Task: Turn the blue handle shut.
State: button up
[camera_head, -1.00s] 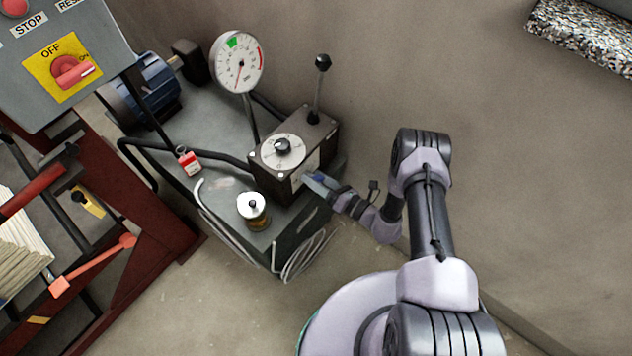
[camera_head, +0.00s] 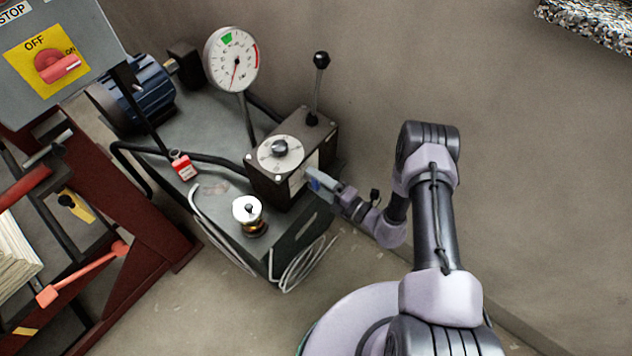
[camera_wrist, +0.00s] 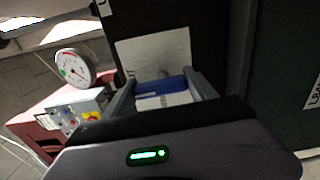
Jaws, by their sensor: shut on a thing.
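The blue handle (camera_wrist: 163,86) sits on the side of a dark valve block in front of a pale label plate. In the wrist view it lies crosswise between the two fingers of my gripper (camera_wrist: 163,92), which is shut on it. The rest of the handle is hidden there. The valve block (camera_head: 262,188) carries a round white dial (camera_head: 293,160) on top.
A black-knobbed lever (camera_head: 317,85) stands up behind the dial. A pressure gauge (camera_head: 218,66), a blue motor (camera_head: 152,92), a white-capped filler (camera_head: 246,206) and a red tag (camera_head: 183,168) are on the same unit. A wall lies behind; floor is open in front.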

jog(key=shift+m, duration=0.3)
dwell(0.4)
jog(key=o, duration=1.4)
jog(key=shift+c, duration=0.2)
jog(key=shift+d, duration=0.1)
jog(key=p+v, duration=0.4)
jog(key=v, duration=1.3)
jog(key=shift+s, duration=0.2)
